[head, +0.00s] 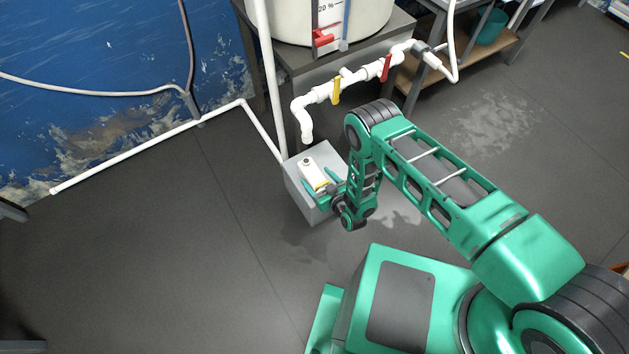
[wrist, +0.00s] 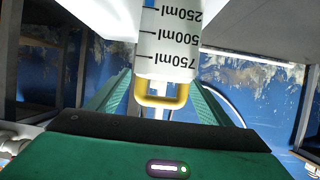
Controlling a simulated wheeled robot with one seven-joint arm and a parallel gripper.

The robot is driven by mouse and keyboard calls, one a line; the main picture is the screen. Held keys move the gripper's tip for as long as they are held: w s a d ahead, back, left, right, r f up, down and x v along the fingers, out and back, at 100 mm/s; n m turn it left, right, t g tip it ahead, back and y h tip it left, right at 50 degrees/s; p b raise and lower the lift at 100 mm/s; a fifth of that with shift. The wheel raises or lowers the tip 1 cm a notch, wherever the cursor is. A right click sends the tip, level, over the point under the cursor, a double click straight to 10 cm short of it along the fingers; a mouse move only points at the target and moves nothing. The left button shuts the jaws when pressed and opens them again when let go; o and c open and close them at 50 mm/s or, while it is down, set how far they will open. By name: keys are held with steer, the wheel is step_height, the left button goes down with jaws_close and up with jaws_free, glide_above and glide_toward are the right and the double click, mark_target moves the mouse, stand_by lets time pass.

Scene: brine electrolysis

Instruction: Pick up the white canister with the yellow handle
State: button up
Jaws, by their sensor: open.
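The white canister (head: 312,174) stands on a grey block under the pipe outlet in the head view. In the wrist view the canister (wrist: 168,45) shows upside down with ml marks on its side. Its yellow handle (wrist: 162,101) points toward my gripper. My gripper (head: 325,189) is at the canister's near side, its fingers open on either side of it. In the wrist view the green fingers of my gripper (wrist: 160,95) flank the handle left and right, apart from it. My wrist hides part of the block in the head view.
The grey block (head: 305,200) stands on the floor. White pipes with a yellow valve (head: 336,91) and a red valve (head: 386,68) run above it from a large white tank (head: 290,22). A floor pipe (head: 140,144) runs left along the blue wall. The floor at left is clear.

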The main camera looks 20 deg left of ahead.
mark_target(313, 174)
steer(key=shift+x, duration=1.65)
steer(key=shift+r, duration=0.1)
jaws_close()
